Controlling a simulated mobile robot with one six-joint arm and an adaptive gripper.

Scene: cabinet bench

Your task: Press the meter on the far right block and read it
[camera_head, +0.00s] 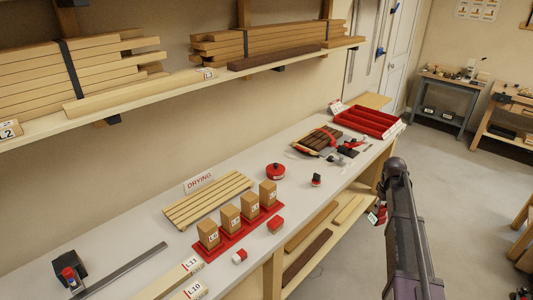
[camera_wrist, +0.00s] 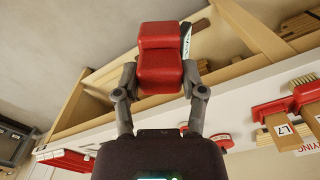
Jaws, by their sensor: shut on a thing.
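My gripper (camera_wrist: 160,78) is shut on the red meter (camera_wrist: 162,50), its two fingers on either side of the body. A pale screen edge shows on the meter's right side; no reading can be made out. In the head view the meter (camera_head: 376,215) is off the bench's front edge, at the end of my arm. The far right block (camera_head: 268,194) stands upright on a red tray (camera_head: 222,246), well to the left of my gripper. The wrist view looks upside down and shows a block labelled L7 (camera_wrist: 283,130) at the right, apart from the meter.
Several blocks share the tray, with slats (camera_head: 205,197) and a DRYING sign (camera_head: 199,182) behind. Red items lie near it, including a round red tape (camera_head: 275,171). A red bin (camera_head: 368,121) stands farther back. Loaded shelves (camera_head: 230,71) hang above the bench.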

